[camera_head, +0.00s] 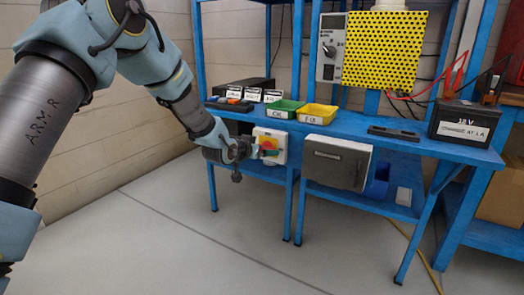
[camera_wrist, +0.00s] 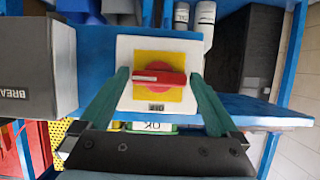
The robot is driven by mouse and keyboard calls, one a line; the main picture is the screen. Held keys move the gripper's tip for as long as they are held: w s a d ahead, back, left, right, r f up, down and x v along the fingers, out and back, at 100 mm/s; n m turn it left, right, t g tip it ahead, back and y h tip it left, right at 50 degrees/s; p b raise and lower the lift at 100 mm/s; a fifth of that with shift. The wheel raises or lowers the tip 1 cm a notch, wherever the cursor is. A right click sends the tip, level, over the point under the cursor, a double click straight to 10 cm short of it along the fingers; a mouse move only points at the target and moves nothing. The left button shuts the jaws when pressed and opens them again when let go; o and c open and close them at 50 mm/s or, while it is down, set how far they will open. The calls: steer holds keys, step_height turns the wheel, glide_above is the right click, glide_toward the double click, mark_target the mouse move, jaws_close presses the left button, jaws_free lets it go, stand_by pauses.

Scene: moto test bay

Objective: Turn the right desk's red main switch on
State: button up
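The red main switch (camera_head: 267,145) sits on a yellow plate on a white box (camera_head: 282,153) under the blue desk's top. In the wrist view the red knob (camera_wrist: 160,78) faces me, its handle lying crosswise in the picture, with a white mark at its left end. A small dark label (camera_wrist: 156,107), too small to read surely, is on the plate's edge. My gripper (camera_head: 262,152) is in front of the box.
A grey box (camera_head: 337,162) hangs right of the switch; its lettering (camera_wrist: 12,94) shows partly in the wrist view. Green (camera_head: 285,109) and yellow (camera_head: 317,114) bins and a 12 V battery (camera_head: 463,122) stand on the desk. The floor in front (camera_head: 190,240) is clear.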

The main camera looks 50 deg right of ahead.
steer(key=v, duration=1)
steer(key=shift+a+r, duration=0.2)
steer(key=shift+a, duration=0.1)
steer(key=shift+s, duration=0.1)
steer(key=w+a+f+n+t+y, duration=0.1)
steer(key=w+a+n+y, duration=0.4)
steer(key=a, duration=0.9)
steer(key=w+a+f+n+t+y, duration=0.1)
steer(key=w+a+y, duration=0.2)
steer(key=w+a, duration=0.7)
steer(key=s+a+n+g+y, duration=0.1)
steer(key=s+a+n+y, duration=0.3)
steer(key=a, duration=0.6)
steer(key=s+a+n+g+h, duration=0.1)
steer(key=s+a+n+g, duration=0.1)
steer(key=s+a, duration=0.65)
steer(key=s+a+n+g+y, duration=0.1)
steer(key=s+a+n+y, duration=0.15)
steer(key=a, duration=1.05)
step_height(320, 180, up, 22)
steer(key=d+p, duration=0.1)
steer(key=p, duration=2.1)
steer(key=shift+w+f+p, duration=0.15)
steer(key=shift+f+p, duration=0.05)
steer(key=shift+p, duration=0.1)
